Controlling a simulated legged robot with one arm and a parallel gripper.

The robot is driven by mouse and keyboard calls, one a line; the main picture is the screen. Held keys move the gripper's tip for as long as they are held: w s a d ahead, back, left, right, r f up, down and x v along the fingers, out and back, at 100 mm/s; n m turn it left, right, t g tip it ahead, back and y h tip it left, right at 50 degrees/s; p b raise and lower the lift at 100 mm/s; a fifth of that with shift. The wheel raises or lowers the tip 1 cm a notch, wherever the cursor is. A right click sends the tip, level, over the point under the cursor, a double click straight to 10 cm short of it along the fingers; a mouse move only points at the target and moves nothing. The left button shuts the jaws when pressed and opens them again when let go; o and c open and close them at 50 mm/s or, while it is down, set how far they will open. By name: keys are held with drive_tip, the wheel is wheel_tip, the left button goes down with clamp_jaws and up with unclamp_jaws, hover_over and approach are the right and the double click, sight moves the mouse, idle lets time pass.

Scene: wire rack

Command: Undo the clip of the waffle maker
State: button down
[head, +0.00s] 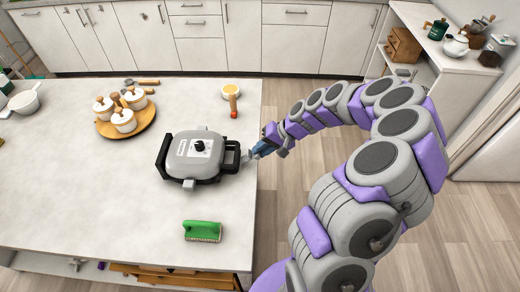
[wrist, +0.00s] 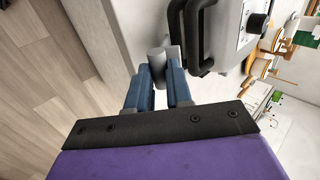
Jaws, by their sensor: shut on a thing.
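The grey waffle maker (head: 181,158) sits closed near the right edge of the counter, with black handles and a dark knob on its lid. Its grey body also shows at the upper right of the wrist view (wrist: 228,38). A grey clip (head: 245,157) is on its right side, beside the black handle (wrist: 203,45). My gripper (head: 252,152) reaches in from the right. In the wrist view its blue fingers (wrist: 166,72) are shut on the grey clip (wrist: 156,57). The clip is partly hidden by the fingers, and I cannot tell whether it is fastened.
A green brush (head: 203,230) lies in front of the waffle maker. A wooden board (head: 126,133) with white pots stands at the back left. The counter's right edge is close to my gripper.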

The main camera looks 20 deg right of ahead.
idle(0.4)
drive_tip(key=c, duration=1)
unclamp_jaws()
drive_tip(key=shift+d, duration=0.15)
drive_tip(key=p+v, duration=0.2)
drive_tip(key=v, duration=1.5)
drive_tip(key=shift+d, duration=0.25)
